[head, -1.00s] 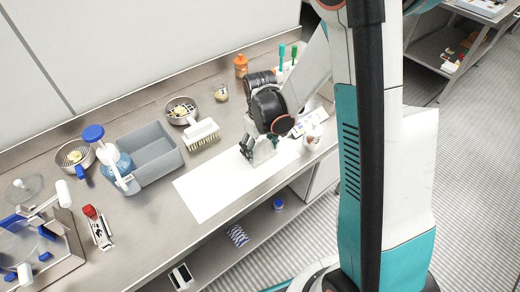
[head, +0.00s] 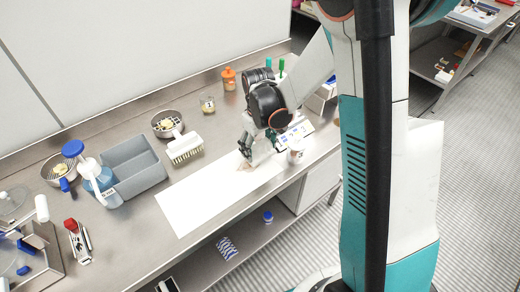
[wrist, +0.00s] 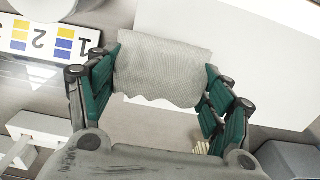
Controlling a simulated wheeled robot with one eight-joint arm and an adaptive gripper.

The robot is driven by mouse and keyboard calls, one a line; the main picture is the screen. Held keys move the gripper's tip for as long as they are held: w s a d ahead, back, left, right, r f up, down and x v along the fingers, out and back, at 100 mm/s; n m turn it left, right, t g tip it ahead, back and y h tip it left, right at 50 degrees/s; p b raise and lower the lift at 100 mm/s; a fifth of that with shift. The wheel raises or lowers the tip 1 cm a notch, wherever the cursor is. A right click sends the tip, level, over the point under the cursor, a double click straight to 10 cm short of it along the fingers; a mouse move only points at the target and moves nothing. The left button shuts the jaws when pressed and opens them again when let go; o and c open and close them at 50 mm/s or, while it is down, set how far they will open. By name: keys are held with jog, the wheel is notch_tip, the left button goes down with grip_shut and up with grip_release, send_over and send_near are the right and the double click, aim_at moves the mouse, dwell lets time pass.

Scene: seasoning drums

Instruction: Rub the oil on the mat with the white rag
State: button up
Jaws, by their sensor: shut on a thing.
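My gripper (head: 258,152) is over the far right part of the white mat (head: 195,200) in the head view. In the wrist view its green fingers (wrist: 163,85) are shut on the white rag (wrist: 165,62), a ribbed greyish-white cloth with a wavy lower edge spanning between them. The mat (wrist: 255,65) fills the upper right of the wrist view. A faint tan patch (head: 243,167) shows beside the fingertips in the head view; I cannot tell whether it is oil or part of the rag. Whether the rag touches the mat is unclear.
The mat's near left part is clear.

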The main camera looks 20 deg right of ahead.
aim_at(259, 144)
jog(key=shift+w+d+r, duration=0.1)
jog(key=shift+r, duration=0.45)
jog(key=shift+r+p, duration=1.3)
jog(key=shift+r, duration=0.6)
